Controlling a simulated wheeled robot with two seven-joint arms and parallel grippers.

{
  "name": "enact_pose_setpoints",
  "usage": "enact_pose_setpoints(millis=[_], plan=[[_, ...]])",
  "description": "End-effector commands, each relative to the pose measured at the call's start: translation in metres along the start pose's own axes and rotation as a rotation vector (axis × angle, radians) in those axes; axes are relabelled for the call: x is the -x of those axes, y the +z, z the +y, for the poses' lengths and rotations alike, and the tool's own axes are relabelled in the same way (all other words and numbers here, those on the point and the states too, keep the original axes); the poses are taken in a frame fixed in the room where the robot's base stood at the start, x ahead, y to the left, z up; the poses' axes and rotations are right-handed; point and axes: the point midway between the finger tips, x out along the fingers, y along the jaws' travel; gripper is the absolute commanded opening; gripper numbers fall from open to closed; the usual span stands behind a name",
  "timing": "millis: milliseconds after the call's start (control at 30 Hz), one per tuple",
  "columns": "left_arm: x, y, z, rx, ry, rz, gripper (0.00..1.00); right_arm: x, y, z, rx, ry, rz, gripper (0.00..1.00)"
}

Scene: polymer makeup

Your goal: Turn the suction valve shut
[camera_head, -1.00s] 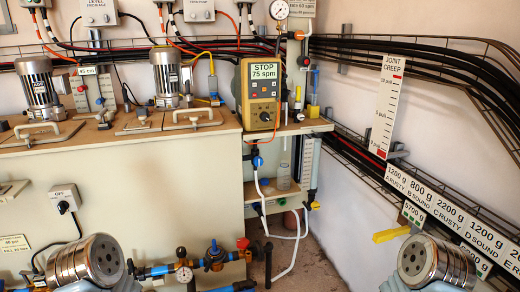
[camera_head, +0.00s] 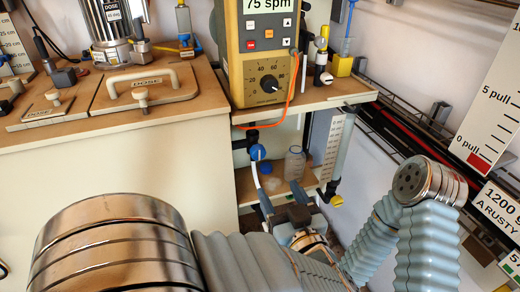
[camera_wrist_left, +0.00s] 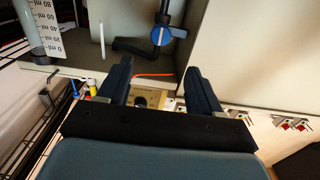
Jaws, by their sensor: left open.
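A small valve with a round blue handle (camera_head: 257,152) sits on the pipe below the yellow pump; I take it as the suction valve, though no label shows. In the left wrist view the blue handle (camera_wrist_left: 161,35) carries a pale bar mark and lies beyond the fingertips, apart from them. My left gripper (camera_head: 283,196) is open and empty, below and slightly right of the handle in the head view. Its two dark fingers (camera_wrist_left: 158,75) are spread in the wrist view. The right arm shows at the right, but its gripper is not visible.
The yellow pump (camera_head: 267,62) stands on a shelf above the valve, with an orange cable (camera_head: 290,105) hanging beside it. A clear bottle (camera_head: 294,163) stands on the lower shelf.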

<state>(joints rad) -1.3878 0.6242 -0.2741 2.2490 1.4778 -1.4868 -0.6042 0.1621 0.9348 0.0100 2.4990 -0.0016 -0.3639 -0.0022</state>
Motion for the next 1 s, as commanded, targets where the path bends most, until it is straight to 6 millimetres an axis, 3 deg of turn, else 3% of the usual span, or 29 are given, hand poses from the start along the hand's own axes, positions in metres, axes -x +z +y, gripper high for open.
enact_pose_setpoints(millis=[167,600,800,1000], plan=[[-0.02,-0.002,-0.002,0.002,-0.01,0.003,0.65,0.0,0.0,0.0,0.0,0.0,0.0,0.43],[-0.114,-0.002,-0.001,0.003,-0.006,0.002,0.65,0.0,0.0,0.0,0.0,0.0,0.0,0.43],[-0.132,-0.002,-0.001,0.003,-0.004,0.002,0.65,0.0,0.0,0.0,0.0,0.0,0.0,0.43],[-0.135,-0.002,-0.001,0.002,-0.002,0.002,0.65,0.0,0.0,0.0,0.0,0.0,0.0,0.43]])
